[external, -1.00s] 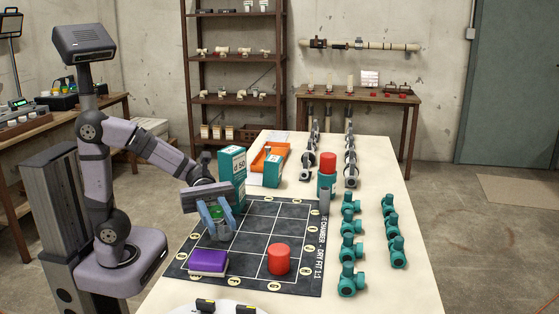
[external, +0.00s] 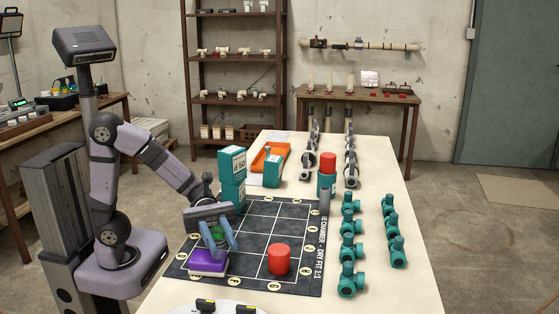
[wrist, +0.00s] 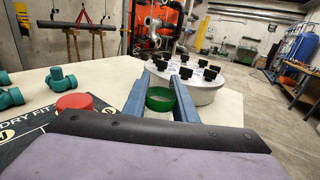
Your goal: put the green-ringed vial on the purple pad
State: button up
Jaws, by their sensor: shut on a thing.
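My gripper (external: 220,243) is shut on the green-ringed vial (external: 217,233), which is partly hidden by the fingers in the external view. In the wrist view the green ring (wrist: 162,99) shows between the two blue-grey fingers. The purple pad (external: 207,262) lies at the near left of the dark grid mat. The vial is at the pad's back right edge in the picture. I cannot tell whether it touches the pad.
A red cylinder (external: 279,260) stands on the mat (external: 262,226), right of the pad. Teal boxes (external: 232,180) stand behind my gripper. Teal pipe fittings (external: 351,248) line the right side. A round white plate with black blocks (wrist: 205,85) is at the table's near edge.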

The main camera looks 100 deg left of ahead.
jog(key=shift+f, duration=0.15)
jog(key=o, duration=1)
jog(key=shift+o, duration=0.2)
jog(key=shift+r, duration=0.3)
jog(key=b+v, duration=0.1)
jog(key=v, duration=1.1)
jog(key=shift+f+b, duration=0.15)
jog(key=shift+b, duration=0.25)
